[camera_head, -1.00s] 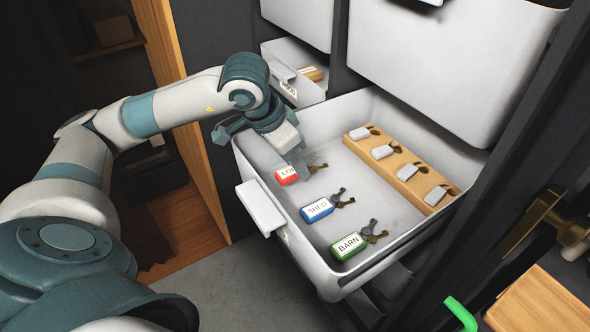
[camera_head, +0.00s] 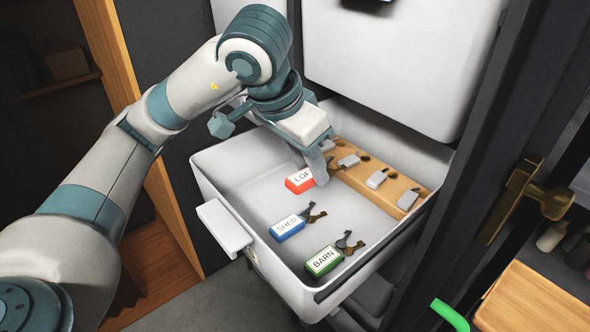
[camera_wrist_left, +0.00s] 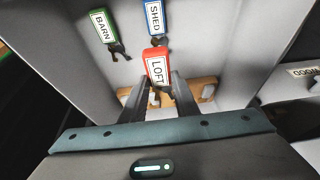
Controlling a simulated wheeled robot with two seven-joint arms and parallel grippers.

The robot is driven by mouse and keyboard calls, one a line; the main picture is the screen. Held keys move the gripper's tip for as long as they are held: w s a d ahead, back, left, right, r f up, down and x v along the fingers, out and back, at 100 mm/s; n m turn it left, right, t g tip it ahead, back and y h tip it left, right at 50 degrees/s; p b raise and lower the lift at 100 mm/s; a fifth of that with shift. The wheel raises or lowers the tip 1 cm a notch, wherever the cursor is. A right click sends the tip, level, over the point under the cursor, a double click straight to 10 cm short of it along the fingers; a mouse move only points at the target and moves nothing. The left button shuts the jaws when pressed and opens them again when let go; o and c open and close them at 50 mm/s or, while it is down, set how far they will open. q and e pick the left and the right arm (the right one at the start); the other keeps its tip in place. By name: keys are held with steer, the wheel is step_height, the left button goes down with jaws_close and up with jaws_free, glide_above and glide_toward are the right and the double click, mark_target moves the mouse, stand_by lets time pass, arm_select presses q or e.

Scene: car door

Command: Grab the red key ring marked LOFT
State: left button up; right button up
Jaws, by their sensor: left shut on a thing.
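The red LOFT key ring (camera_head: 300,181) hangs at my left gripper (camera_head: 317,165), over the far part of the open drawer (camera_head: 232,218). In the left wrist view the fingers (camera_wrist_left: 160,92) are shut around the key end, below the red tag (camera_wrist_left: 156,68). The label faces up and reads LOFT. The tag looks raised above the drawer floor. The keys are partly hidden between the fingers. My right gripper is not in view.
A blue SHED key ring (camera_head: 288,228) and a green BARN key ring (camera_head: 323,261) lie on the drawer floor nearer the front. A closed drawer front (camera_head: 390,60) stands above.

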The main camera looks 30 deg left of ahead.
arm_select(q)
steer(key=shift+d+r, duration=0.2)
steer(key=shift+d, duration=0.05)
stand_by(0.4)
